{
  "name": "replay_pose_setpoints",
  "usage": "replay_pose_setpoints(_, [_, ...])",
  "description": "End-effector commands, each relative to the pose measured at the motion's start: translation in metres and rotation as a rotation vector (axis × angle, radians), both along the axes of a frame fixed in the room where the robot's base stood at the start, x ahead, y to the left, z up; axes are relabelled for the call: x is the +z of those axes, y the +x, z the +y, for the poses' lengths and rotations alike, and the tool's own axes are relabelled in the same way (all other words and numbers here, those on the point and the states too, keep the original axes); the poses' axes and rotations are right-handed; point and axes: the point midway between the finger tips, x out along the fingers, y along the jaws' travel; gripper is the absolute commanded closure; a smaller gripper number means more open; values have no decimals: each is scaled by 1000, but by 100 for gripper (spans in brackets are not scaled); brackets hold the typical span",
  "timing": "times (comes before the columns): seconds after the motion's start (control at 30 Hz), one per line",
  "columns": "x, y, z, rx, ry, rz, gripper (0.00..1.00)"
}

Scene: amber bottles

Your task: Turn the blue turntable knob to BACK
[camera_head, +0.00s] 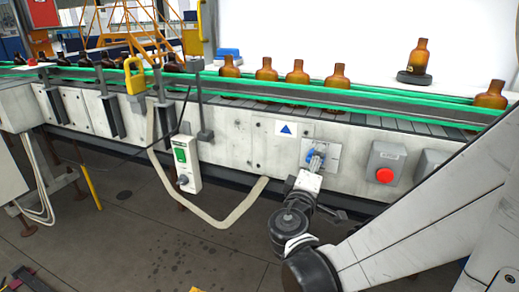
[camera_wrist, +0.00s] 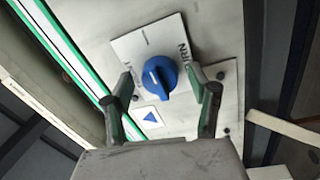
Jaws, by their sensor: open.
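The blue knob (camera_wrist: 160,76) sits on a white label plate (camera_wrist: 138,45) in the wrist view. A short white mark shows on its face. Letters reading "TURN" show on the plate; its other lettering is too small to read. My gripper (camera_wrist: 161,86) is open, with one finger on each side of the knob; whether either finger touches it I cannot tell. In the head view my gripper (camera_head: 314,172) is at the panel, partly covering the knob (camera_head: 312,157). An amber bottle (camera_head: 418,55) stands upright on a dark round turntable (camera_head: 414,78) behind the conveyor.
A red button on a grey box (camera_head: 385,165) is right of the knob. A green switch box (camera_head: 185,165) hangs at left. Several amber bottles stand on the conveyor (camera_head: 350,120) above the panel. A blue triangle sign (camera_head: 286,129) is beside the knob plate.

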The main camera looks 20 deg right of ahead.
Motion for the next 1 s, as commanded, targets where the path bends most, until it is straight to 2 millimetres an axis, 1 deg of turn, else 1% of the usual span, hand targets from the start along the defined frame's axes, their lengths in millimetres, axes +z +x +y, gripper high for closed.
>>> replay_pose_setpoints(0.17, [0,-1,2,1,0,0,45])
replay_pose_setpoints(0.27, [-1,-6,7,3,0,0,45])
replay_pose_setpoints(0.73, [-6,-56,52,4,0,0,45])
replay_pose_setpoints(1.0, [-9,-77,72,3,-1,0,45])
